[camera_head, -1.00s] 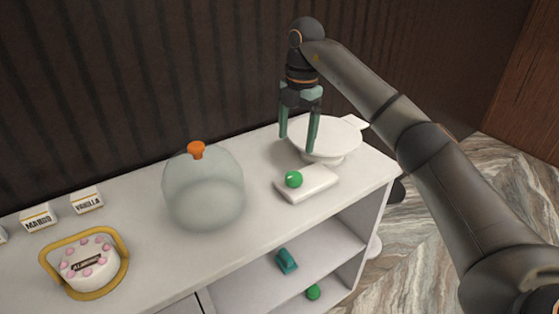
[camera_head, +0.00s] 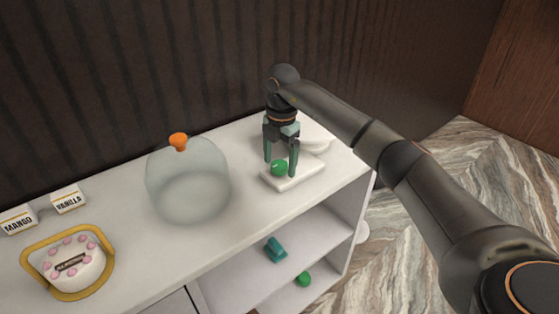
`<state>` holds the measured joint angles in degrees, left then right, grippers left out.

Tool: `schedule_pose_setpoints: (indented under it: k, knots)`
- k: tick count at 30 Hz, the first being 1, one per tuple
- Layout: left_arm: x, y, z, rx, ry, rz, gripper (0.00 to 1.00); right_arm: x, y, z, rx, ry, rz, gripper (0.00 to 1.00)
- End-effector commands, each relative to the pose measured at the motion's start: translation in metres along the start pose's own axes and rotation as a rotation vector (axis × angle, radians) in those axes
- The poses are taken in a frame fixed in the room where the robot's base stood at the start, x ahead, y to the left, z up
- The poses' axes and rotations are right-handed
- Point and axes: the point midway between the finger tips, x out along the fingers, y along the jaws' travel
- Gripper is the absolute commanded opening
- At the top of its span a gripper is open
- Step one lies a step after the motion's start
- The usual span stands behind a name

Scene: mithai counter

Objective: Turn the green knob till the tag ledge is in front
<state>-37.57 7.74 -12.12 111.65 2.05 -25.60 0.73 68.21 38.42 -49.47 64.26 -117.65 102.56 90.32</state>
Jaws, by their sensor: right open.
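The green knob (camera_head: 280,168) is a ball on a flat white block (camera_head: 305,177) near the right end of the counter. My right gripper (camera_head: 280,169) is open, pointing down, with one finger on each side of the knob; I cannot tell whether they touch it. A round white stand (camera_head: 318,143) is behind the block, largely hidden by my gripper. The tag ledge cannot be made out now. My left gripper is out of view.
A glass dome (camera_head: 188,185) with an orange knob stands left of the block. A pink-dotted cake (camera_head: 73,262) in a yellow frame (camera_head: 108,262) and cards reading MANGO (camera_head: 19,221) and VANILLA (camera_head: 68,200) are farther left. Teal (camera_head: 275,250) and green (camera_head: 304,279) items sit on the shelves below.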

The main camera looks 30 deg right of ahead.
Motion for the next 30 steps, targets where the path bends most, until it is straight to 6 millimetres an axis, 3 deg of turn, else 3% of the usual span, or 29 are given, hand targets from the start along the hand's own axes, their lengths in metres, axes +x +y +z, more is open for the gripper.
schedule_pose_setpoints:
  k: [8,30]
  knots:
    - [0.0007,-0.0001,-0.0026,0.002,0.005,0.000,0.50,0.0019,0.0000,-0.0001,0.000,0.000,0.000,0.86]
    - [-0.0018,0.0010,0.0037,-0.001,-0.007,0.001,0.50,0.0014,-0.0001,-0.0001,0.000,0.000,-0.001,0.04]
